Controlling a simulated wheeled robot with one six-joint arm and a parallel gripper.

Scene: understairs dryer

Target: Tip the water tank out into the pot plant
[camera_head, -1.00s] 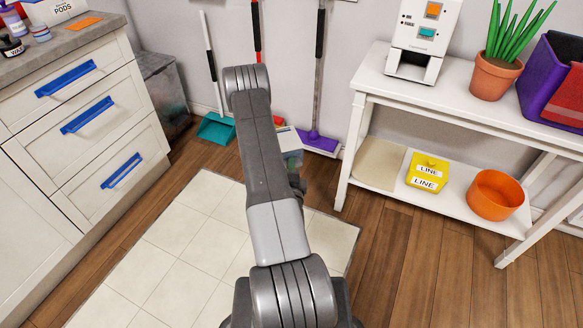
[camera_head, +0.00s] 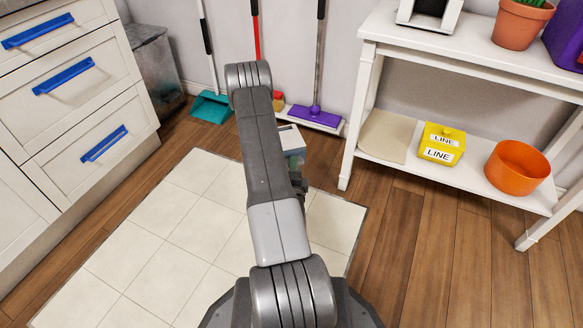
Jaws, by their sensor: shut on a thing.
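The water tank (camera_head: 291,140) is a small box with a pale top and a see-through grey-green side. It shows just right of my arm, which hides part of it. My gripper (camera_head: 298,182) is mostly hidden behind the arm; only a dark part shows beside the tank, and it is shut on the tank. The fingertips are not visible. The pot plant (camera_head: 520,22) is a terracotta pot on the white table's top at the upper right, well away from the gripper. Its leaves are mostly cut off by the frame's top edge.
The white table (camera_head: 480,75) stands at right, with a yellow box (camera_head: 441,144) and an orange bowl (camera_head: 517,168) on its lower shelf. Drawers with blue handles (camera_head: 64,76) stand at left. Brooms and a purple mop (camera_head: 315,115) lean at the back. Pale floor tiles (camera_head: 150,245) are clear.

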